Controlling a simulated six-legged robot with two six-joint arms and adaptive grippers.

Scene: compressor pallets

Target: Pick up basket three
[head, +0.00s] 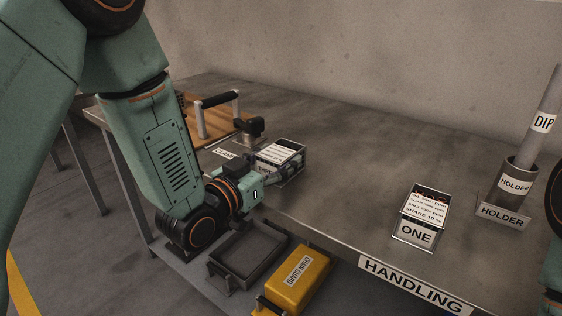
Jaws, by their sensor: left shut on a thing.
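A small metal basket (293,162) with a printed white card stands at the table's left side, just right of the clamp. My left gripper (284,177) reaches in from the left and is shut on the front of this basket. The fingertips are small and partly hidden against it. A second basket, labelled ONE (417,234), stands apart near the front edge. My right gripper is out of view.
A clamp (249,127) and a wooden board with a black-handled frame (217,100) are at the left. A holder (512,187) with a dip rod (540,120) stands right. A grey tray (247,254) and yellow case (296,283) sit below the table edge. The table's middle (365,165) is clear.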

